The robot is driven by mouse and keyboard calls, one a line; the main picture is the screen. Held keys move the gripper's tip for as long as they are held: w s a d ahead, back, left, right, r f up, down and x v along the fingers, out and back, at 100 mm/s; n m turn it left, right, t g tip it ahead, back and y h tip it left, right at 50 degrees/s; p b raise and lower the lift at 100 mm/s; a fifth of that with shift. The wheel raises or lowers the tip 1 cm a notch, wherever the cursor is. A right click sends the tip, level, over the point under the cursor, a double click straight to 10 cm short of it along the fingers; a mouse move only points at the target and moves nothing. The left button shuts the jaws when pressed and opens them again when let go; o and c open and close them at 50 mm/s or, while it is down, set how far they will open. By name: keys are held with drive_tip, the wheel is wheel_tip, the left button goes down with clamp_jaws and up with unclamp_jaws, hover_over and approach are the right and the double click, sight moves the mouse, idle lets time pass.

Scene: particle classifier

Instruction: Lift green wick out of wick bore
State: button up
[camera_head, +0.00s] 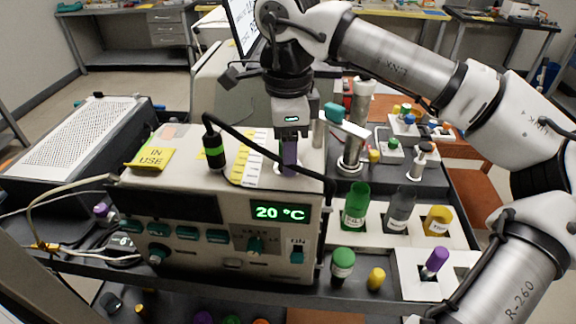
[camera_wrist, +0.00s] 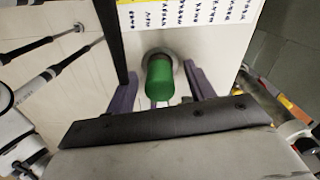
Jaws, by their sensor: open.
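The green wick (camera_wrist: 160,78) shows in the wrist view as a green cylinder, standing in a round metal ring, the wick bore (camera_wrist: 150,53). My gripper (camera_wrist: 159,72) has its two purple fingers apart, one on each side of the wick, with a visible gap to each. In the head view my gripper (camera_head: 289,158) points straight down over the top of the beige instrument (camera_head: 180,187), with its fingertips close to the bore ring (camera_head: 286,171). The wick is hidden behind the fingers there.
A black probe with a green band (camera_head: 214,150) stands left of my gripper, its cable passing close by. A label strip (camera_head: 248,157) lies beside the bore. A metal post (camera_head: 350,150) stands to the right. Bottles, including a green one (camera_head: 355,208), fill the rack at front right.

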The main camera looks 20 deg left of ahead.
clamp_jaws()
drive_tip(key=shift+r, duration=0.2)
idle(0.3)
